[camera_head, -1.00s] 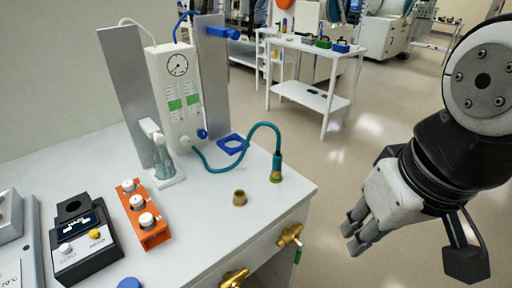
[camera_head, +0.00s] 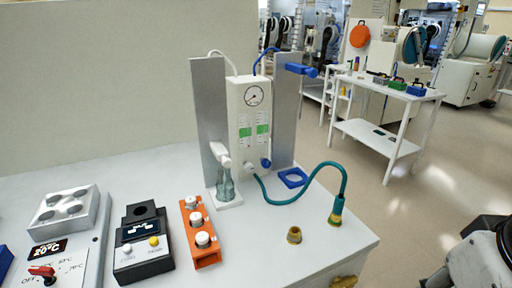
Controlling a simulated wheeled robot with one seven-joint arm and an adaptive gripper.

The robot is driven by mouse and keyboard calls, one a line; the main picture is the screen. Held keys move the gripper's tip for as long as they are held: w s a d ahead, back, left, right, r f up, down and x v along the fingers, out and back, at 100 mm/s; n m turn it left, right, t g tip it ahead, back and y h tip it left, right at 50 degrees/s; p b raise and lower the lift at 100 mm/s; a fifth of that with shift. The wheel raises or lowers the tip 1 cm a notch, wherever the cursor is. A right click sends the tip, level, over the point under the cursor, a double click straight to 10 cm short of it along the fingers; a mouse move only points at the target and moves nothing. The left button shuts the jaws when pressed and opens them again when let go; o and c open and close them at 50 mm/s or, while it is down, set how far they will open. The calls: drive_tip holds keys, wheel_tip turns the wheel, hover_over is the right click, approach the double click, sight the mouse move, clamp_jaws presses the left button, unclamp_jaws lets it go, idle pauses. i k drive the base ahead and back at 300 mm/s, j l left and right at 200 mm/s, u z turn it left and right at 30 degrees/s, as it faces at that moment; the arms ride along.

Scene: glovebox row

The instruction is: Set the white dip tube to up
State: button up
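A white tube-like piece (camera_head: 220,154), which seems to be the white dip tube, sits tilted at the grey upright plate, above a clear glass vessel (camera_head: 225,186). The vessel stands on a small white base. Its lower end is hard to make out, so I cannot tell whether it is up or down. Behind it stands a white gas panel (camera_head: 247,128) with a round gauge and green-marked flow scales. My gripper (camera_head: 438,281) is only partly in view at the lower right corner, away from the bench; its fingertips are cut off and I see nothing held.
An orange rack (camera_head: 206,255) with white-capped vials, a black instrument (camera_head: 143,262) and a heater block (camera_head: 68,210) stand left of front. A teal hose (camera_head: 300,198) arches to a brass fitting near the bench's right edge, beside a brass cup (camera_head: 294,235).

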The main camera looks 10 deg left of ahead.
sight(220, 151)
drive_tip(key=u, duration=1.1)
drive_tip(key=k+l+u, duration=0.45)
drive_tip(key=k+l, duration=0.05)
drive_tip(key=l, duration=0.05)
